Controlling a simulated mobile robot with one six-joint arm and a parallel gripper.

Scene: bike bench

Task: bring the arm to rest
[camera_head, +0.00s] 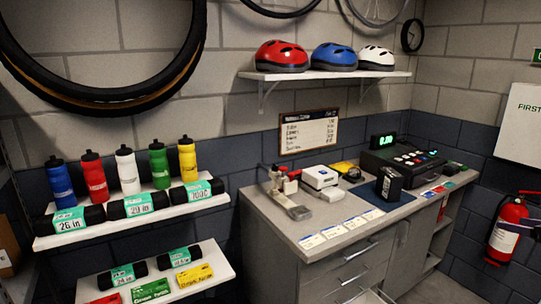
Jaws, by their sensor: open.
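My gripper and arm do not show in the head camera view, so where they are relative to the bench is hidden. The grey workbench counter (262,212) stands at centre right with drawers (350,268) below it. A small metal fixture with a red part (283,180) stands at the counter's left end. A white box-shaped device (321,181) sits beside it. A black box (390,183) stands upright on a dark blue mat (375,213). Several small labels (333,232) lie along the front edge.
A cash register (400,160) stands at the counter's back right. Helmets sit on a wall shelf (340,75). A fire extinguisher (507,228) hangs at right. Floor shows at lower right.

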